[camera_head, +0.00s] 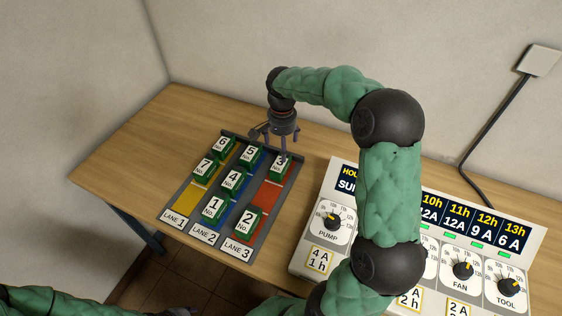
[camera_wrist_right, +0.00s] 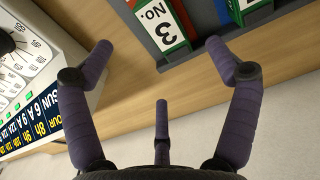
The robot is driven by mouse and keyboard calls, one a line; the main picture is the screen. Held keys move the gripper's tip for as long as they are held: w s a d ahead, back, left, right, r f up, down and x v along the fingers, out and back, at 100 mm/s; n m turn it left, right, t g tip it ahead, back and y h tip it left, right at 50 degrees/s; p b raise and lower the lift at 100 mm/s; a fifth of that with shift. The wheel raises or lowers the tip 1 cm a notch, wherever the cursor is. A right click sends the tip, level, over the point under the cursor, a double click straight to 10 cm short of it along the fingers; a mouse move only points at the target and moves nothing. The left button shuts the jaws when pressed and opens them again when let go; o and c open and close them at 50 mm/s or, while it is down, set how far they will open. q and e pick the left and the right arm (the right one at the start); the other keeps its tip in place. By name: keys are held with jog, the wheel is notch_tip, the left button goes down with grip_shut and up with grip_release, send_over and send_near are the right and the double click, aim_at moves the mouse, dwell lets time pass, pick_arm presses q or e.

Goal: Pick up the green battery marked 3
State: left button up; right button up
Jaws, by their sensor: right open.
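The green battery marked 3 (camera_head: 280,167) stands at the far end of lane 3 in the dark tray (camera_head: 298,170), its white label facing up. My right gripper (camera_head: 281,150) is above its far edge and covers part of it. In the right wrist view, the three dark fingers (camera_wrist_right: 160,62) are spread open with nothing between them. The battery marked 3 (camera_wrist_right: 165,25) shows there at the top edge, beyond the fingertips and partly cut off.
Green batteries 5 (camera_head: 250,155) and 4 (camera_head: 232,180) stand in lane 2, left of battery 3. Battery 2 (camera_head: 247,220) is at the near end of lane 3, with red floor between. A control panel with dials (camera_head: 335,235) stands to the right.

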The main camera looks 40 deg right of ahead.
jog(key=b, duration=0.1)
send_over(282, 164)
notch_tip(282, 164, down, 4)
jog(key=shift+f, duration=0.1)
jog(key=shift+w+d+f+b, duration=0.15)
jog(key=shift+f+b, duration=0.4)
jog(key=shift+f, duration=0.9)
jog(key=shift+s+d+f+b, duration=0.15)
jog(key=shift+f+b, duration=0.35)
jog(key=shift+f, duration=0.95)
jog(key=shift+w, duration=0.1)
jog(key=shift+c, duration=0.3)
jog(key=c, duration=1.4)
jog(key=shift+r, duration=0.1)
jog(key=c, duration=0.3)
jog(key=shift+r, duration=0.1)
